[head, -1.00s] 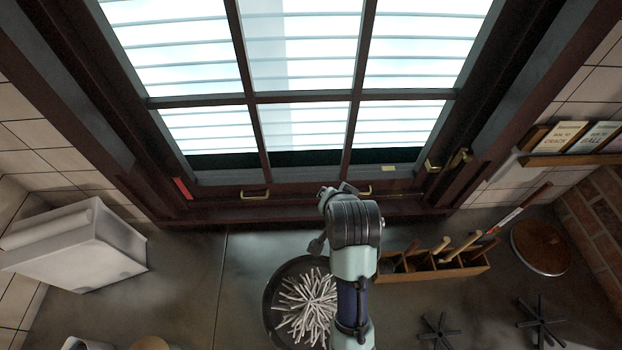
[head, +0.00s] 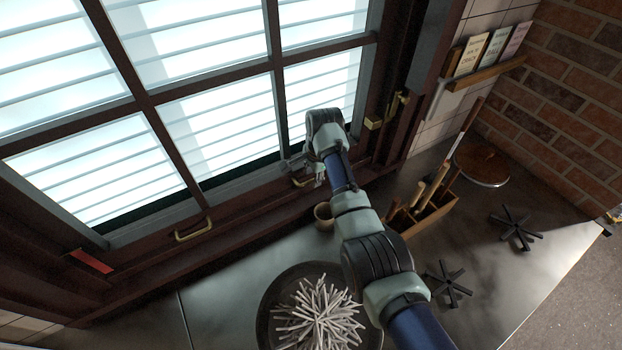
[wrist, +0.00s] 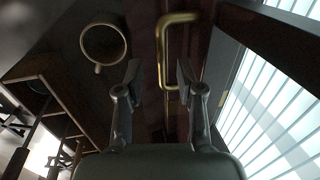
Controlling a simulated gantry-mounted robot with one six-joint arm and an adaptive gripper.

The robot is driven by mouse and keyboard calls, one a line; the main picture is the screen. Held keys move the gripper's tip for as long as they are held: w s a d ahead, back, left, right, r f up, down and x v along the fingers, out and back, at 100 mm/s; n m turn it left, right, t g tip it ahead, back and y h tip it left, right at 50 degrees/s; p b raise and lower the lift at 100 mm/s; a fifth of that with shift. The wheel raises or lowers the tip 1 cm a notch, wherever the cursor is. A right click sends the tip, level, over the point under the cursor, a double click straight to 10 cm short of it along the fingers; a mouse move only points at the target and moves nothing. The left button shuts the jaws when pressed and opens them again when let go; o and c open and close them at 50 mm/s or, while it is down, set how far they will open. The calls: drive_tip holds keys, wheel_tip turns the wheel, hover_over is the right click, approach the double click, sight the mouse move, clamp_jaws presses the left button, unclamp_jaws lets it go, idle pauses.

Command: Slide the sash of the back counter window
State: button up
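The window sash (head: 245,183) stands low in its frame in the head view. Its glass panes have slatted blinds behind them. A brass handle (head: 193,229) sits on the left of the bottom rail. A second brass handle is on the right, partly hidden by my gripper (head: 301,169). In the wrist view this brass handle (wrist: 162,50) lies just ahead of my gripper (wrist: 158,75). My fingers are spread, one on each side of the handle's near end, with gaps visible. Contact with the handle cannot be seen.
A brown cup (head: 324,217) stands close to my gripper, and also shows in the wrist view (wrist: 103,43). A wooden tool caddy (head: 425,215) and a dark bowl of white sticks (head: 270,310) are on the counter. A brass latch (head: 373,123) is on the right frame.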

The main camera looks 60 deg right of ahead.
drive_tip(key=shift+w+f, duration=0.15)
drive_tip(key=shift+f, duration=0.65)
drive_tip(key=shift+c, duration=0.3)
drive_tip(key=shift+d, duration=0.1)
clamp_jaws()
